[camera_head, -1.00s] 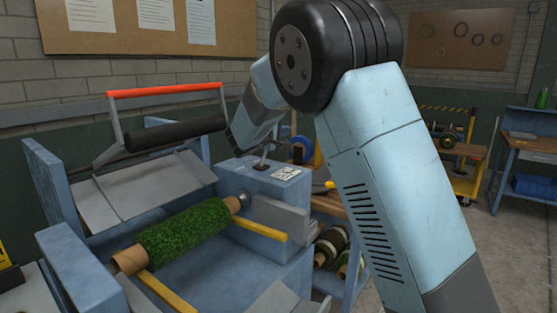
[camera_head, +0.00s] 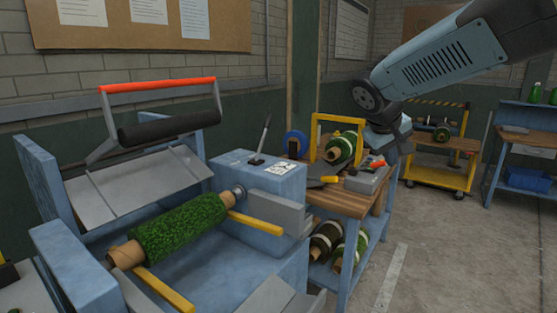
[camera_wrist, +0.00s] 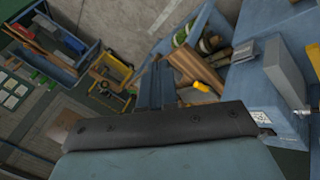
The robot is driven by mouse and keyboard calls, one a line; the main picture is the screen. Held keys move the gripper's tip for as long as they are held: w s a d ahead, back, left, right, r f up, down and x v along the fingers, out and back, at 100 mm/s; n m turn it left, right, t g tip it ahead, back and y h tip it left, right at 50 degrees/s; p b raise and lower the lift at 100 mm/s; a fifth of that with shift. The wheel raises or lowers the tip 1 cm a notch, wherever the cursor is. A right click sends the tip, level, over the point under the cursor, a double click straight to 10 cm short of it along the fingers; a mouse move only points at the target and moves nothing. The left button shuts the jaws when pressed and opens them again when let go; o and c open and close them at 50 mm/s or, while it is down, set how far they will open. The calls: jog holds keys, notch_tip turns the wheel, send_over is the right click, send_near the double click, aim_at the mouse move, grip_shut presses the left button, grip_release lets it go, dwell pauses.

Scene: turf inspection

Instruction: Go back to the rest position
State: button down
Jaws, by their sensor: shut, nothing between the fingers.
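My gripper (camera_head: 390,142) hangs at the end of my raised arm, at the right of the head view, in front of the bench's right end in the picture. In the wrist view its two narrow fingers (camera_wrist: 158,86) lie side by side, shut with nothing between them. A green turf roll (camera_head: 180,230) lies on the blue machine (camera_head: 262,180), well to the left of my gripper. The machine's lever (camera_head: 264,135) stands free, apart from my gripper.
A wooden bench (camera_head: 340,203) with turf rolls and tools stands beside the machine. A yellow cart (camera_head: 440,178) and a blue table (camera_head: 525,145) stand farther right. The floor (camera_head: 440,260) at the lower right is clear.

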jog(key=s+a+f+m+y, duration=0.1)
jog(key=s+y, duration=0.1)
jog(key=s, duration=0.8)
jog(key=s+a+f+m+y, duration=0.1)
jog(key=s+a+f+y, duration=0.1)
jog(key=s, duration=0.7)
jog(key=shift+s+f+m+t+y, duration=0.3)
jog(key=shift+s+m+y, duration=0.1)
jog(key=shift+y, duration=0.1)
